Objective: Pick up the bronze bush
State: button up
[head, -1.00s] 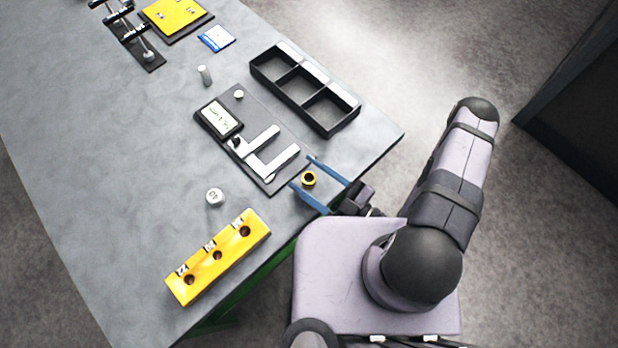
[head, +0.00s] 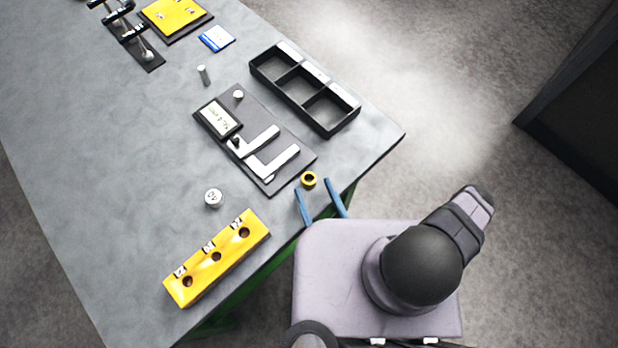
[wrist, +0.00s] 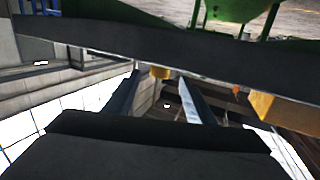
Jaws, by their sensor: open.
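The bronze bush (head: 309,180) is a small gold ring with a dark hole. It sits on the grey table near its front right edge, just below the grey fixture plate in the head view. My gripper (head: 312,186) is open, its two blue fingers pointing at the bush from the table edge. The bush lies at or just past the line between the fingertips; no finger visibly touches it. In the wrist view the bush (wrist: 160,72) shows partly, between the far ends of the fingers, against the dark table edge.
A grey plate (head: 228,110) with white L-shaped bars lies just beyond the bush. A black three-compartment tray (head: 332,130) is behind it. A yellow block with holes (head: 195,286) and a white round weight (head: 213,198) are to the left. Bare table lies between them.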

aim_at(309, 178)
jog(key=shift+w, duration=0.2)
jog(key=shift+p+x, duration=0.5)
jog(key=shift+x, duration=0.6)
jog(key=shift+p+x, duration=0.6)
jog(key=shift+x, duration=0.45)
jog(key=shift+a, duration=0.1)
jog(key=c, duration=1.2)
notch_tip(309, 178, up, 8)
jog(key=p, duration=0.2)
jog(key=shift+r+p, duration=0.15)
jog(key=shift+p, duration=0.15)
jog(key=shift+r+p, duration=0.9)
